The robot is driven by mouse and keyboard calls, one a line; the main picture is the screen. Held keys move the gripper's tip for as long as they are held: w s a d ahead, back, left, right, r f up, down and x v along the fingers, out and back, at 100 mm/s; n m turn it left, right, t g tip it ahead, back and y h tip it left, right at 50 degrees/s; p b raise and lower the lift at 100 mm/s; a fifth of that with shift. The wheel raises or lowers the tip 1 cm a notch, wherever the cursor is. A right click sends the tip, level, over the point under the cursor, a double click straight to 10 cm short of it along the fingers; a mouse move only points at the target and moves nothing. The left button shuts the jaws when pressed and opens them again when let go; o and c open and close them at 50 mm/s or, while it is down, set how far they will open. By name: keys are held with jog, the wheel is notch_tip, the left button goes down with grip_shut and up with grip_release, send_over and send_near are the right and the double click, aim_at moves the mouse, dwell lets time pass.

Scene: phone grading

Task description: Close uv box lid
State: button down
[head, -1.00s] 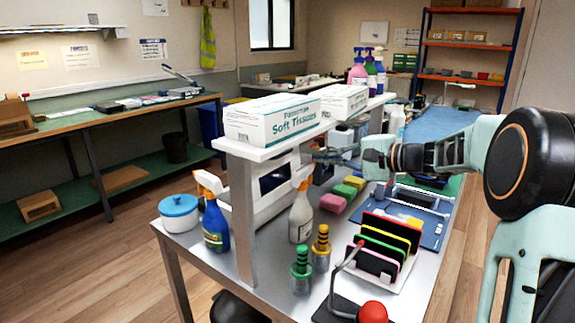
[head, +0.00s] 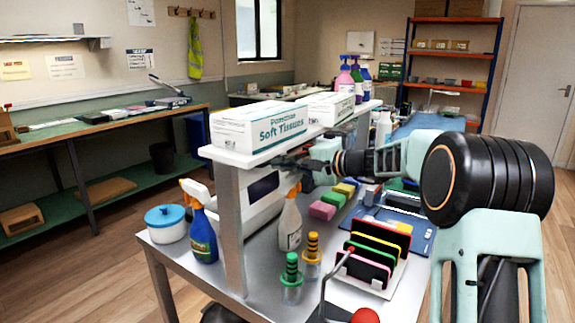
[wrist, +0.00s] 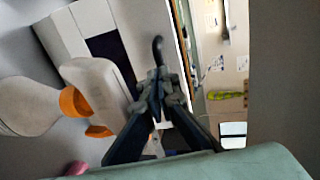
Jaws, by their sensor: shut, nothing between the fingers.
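The UV box appears to be the white box (head: 262,211) with a dark window, standing under the raised shelf on the steel table. I cannot tell the lid's angle. In the wrist view the white body with the dark panel (wrist: 108,55) is at upper left. My gripper (head: 287,162) reaches in under the shelf from the right, close to the box's upper right side. In the wrist view my gripper (wrist: 157,88) is shut and empty. A dark curved piece (wrist: 158,48) shows just beyond it; I cannot tell if they touch.
A spray bottle with an orange nozzle (head: 290,225) stands in front of the box. A blue spray bottle (head: 201,235) and a blue-lidded pot (head: 166,223) are left of the post. Coloured sponges (head: 322,211) and a phone rack (head: 372,255) are to the right. The shelf (head: 290,145) is overhead.

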jog(key=shift+w+a+r, duration=0.25)
jog(key=shift+w+a, duration=0.1)
jog(key=shift+a, duration=0.15)
jog(key=shift+w+a+r, duration=0.25)
jog(key=shift+w+a, duration=0.05)
jog(key=shift+a, duration=0.15)
jog(key=shift+d, duration=0.1)
